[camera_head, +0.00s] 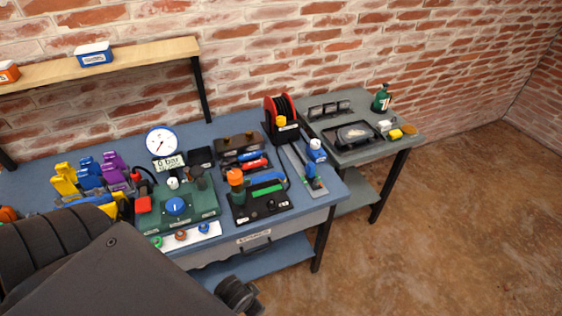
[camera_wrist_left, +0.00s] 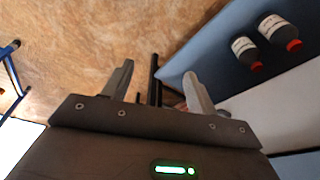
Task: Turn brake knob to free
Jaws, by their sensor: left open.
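A red and black reel (camera_head: 282,111) stands at the back right of the blue workbench in the head view, with a small yellow part (camera_head: 281,121) on its front. A green unit (camera_head: 197,209) further left carries a blue knob (camera_head: 176,205) on its face. I cannot read which of these is the brake knob or what it is set to. My left gripper (camera_wrist_left: 158,88) shows in the left wrist view, open, with nothing between its fingers. My left arm fills the lower left of the head view, and its fingertips are not seen there. My right gripper is not in view.
A round gauge (camera_head: 161,142) stands behind the green unit. A black panel with an orange knob (camera_head: 235,177) is to its right. A grey side table (camera_head: 345,111) holds a tray and a green bottle (camera_head: 381,98). Dark red-capped bottles (camera_wrist_left: 279,32) show in the wrist view.

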